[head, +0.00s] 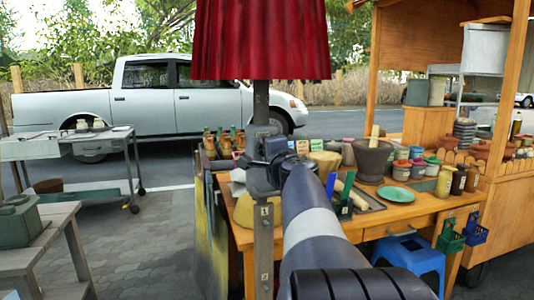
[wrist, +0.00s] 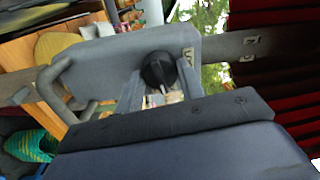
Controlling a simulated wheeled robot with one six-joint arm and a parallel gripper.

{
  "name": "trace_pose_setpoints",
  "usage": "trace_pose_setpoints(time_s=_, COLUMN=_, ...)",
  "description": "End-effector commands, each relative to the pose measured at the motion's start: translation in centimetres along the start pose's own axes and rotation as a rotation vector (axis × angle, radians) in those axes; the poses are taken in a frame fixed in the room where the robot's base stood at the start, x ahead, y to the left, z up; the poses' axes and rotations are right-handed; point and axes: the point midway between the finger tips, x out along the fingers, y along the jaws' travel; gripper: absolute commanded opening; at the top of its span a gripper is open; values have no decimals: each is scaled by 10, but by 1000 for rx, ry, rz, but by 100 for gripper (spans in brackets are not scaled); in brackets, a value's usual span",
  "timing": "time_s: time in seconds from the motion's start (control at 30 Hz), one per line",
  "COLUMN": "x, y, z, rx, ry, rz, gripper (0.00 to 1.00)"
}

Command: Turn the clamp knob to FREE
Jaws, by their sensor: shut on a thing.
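The clamp knob (wrist: 157,68) is round and black, on a grey clamp block (wrist: 110,60) in the wrist view. A pale pointer mark shows at its lower edge. A small white label (wrist: 188,57) sits to its right; its lettering is too small to read. My gripper (wrist: 160,88) is at the knob, with grey fingers either side, shut on it. The fingers hide part of the dial. In the head view my gripper (head: 277,150) meets the dark clamp on the grey post (head: 263,220); the knob is hidden there.
A red canopy (head: 262,40) hangs above the clamp around the post. A wooden table (head: 400,212) with a dark mortar (head: 372,160), jars and a green plate (head: 396,195) stands to the right. A blue stool (head: 410,258) is under it. Paving at left is open.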

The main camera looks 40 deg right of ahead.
Motion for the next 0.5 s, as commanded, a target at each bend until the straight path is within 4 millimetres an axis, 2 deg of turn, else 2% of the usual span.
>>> trace_pose_setpoints(time_s=0.2, x=0, y=1, z=0, rx=93, ry=0, rz=1, gripper=14)
trace_pose_setpoints(time_s=0.5, x=0, y=1, z=0, rx=139, ry=0, rz=1, gripper=14)
